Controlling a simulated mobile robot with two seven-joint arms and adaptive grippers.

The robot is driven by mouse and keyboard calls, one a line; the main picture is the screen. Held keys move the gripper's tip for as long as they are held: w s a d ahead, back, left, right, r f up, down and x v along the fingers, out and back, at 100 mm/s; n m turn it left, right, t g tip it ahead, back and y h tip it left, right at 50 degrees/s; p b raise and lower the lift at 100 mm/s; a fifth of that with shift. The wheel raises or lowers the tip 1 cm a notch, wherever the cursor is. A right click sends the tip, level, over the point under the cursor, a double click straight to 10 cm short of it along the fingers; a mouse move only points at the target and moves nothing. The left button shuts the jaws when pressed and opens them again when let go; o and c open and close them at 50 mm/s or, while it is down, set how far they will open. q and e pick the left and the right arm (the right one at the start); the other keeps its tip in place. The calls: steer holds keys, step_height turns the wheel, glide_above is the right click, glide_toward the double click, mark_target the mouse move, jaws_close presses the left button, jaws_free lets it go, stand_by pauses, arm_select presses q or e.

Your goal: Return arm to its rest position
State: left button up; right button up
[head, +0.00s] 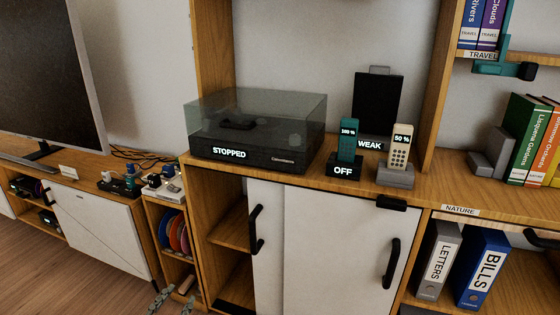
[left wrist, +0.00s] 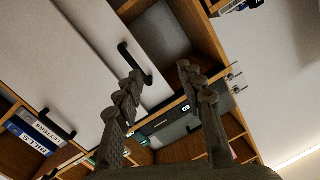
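My left gripper (head: 173,300) shows at the bottom left of the head view, only its grey fingertips in sight, low in front of the shelf unit. In the left wrist view its two fingers (left wrist: 160,72) stand well apart with nothing between them. The rest of my left arm is below the head picture.
A wooden cabinet with white sliding doors (head: 335,245) and black handles stands close in front. On it are a record player (head: 255,135) reading STOPPED and two phones (head: 347,140) (head: 398,145) in docks. Binders (head: 482,268) stand at lower right. Floor (head: 80,270) is clear at lower left.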

arm_select(q)
steer(key=s+a+f+g+y, duration=0.2)
steer(key=a, duration=0.4)
steer(key=s+a+f+g+y, duration=0.1)
steer(key=a+f+y, duration=0.1)
steer(key=a, duration=0.4)
steer(key=s+a+f+n+g+y, duration=0.1)
steer(key=s+a+f+g, duration=0.2)
steer(key=s, duration=0.3)
steer(key=s+a+f+n+g+y, duration=0.1)
steer(key=s+a+f+g+y, duration=0.15)
steer(key=s, duration=0.35)
steer(key=s+a+f+n+g+y, duration=0.1)
steer(key=s+a+f+g, duration=0.1)
steer(key=s+f+g, duration=0.3)
steer(key=s+d+f+n+h, duration=0.1)
steer(key=s+d, duration=0.1)
steer(key=d, duration=0.6)
steer(key=s+d+f+n+h, duration=0.1)
steer(key=s+d+f+h, duration=0.1)
steer(key=d, duration=0.7)
steer(key=shift+s+d+f+n, duration=0.2)
steer(key=shift+s+n, duration=0.1)
steer(key=shift+s, duration=0.2)
steer(key=shift+h, duration=0.25)
